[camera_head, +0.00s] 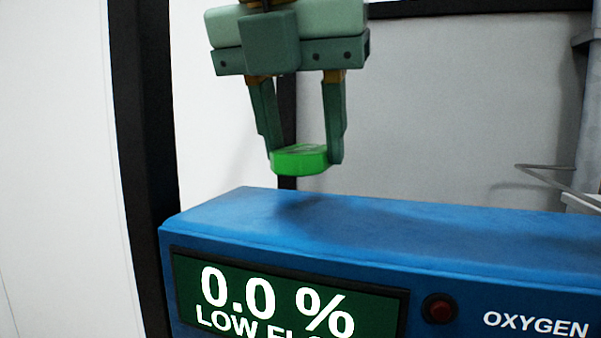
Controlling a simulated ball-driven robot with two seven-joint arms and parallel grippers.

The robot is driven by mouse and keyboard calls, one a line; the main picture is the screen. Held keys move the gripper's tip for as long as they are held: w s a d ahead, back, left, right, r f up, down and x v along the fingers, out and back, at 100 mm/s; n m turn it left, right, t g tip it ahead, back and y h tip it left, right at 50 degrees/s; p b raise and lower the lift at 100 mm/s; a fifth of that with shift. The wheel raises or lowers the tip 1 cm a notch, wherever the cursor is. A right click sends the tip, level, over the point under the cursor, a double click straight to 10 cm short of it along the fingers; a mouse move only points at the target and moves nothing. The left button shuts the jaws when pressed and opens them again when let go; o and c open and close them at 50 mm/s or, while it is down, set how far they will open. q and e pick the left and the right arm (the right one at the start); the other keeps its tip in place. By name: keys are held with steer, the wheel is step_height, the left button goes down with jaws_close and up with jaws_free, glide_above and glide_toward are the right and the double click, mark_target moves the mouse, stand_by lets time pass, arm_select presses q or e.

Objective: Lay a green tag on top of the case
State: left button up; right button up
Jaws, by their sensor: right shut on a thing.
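The green tag (300,161) is a small bright green disc-like piece between the fingertips of my right gripper (304,158). The gripper points down and is shut on the tag. It holds the tag in the air above the back left part of the case. The case (400,232) is a blue box with a flat top, and a soft shadow lies on that top below the gripper. Its front has a green display reading "0.0 %" and the word "OXYGEN". The lower part of the case is cut off by the frame. My left gripper is not in view.
A dark upright post (145,150) stands to the left, and a pale wall is behind. A grey fixture with a thin rod (555,180) is at the right. The case top looks bare.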

mark_target(298, 150)
step_height(298, 150, down, 3)
steer(key=shift+w+f, duration=0.1)
steer(key=shift+f, duration=0.1)
steer(key=shift+w+f, duration=0.35)
steer(key=shift+s+f, duration=0.15)
steer(key=shift+s, duration=0.1)
steer(key=o, duration=1)
steer(key=shift+c, duration=0.2)
steer(key=shift+w, duration=0.1)
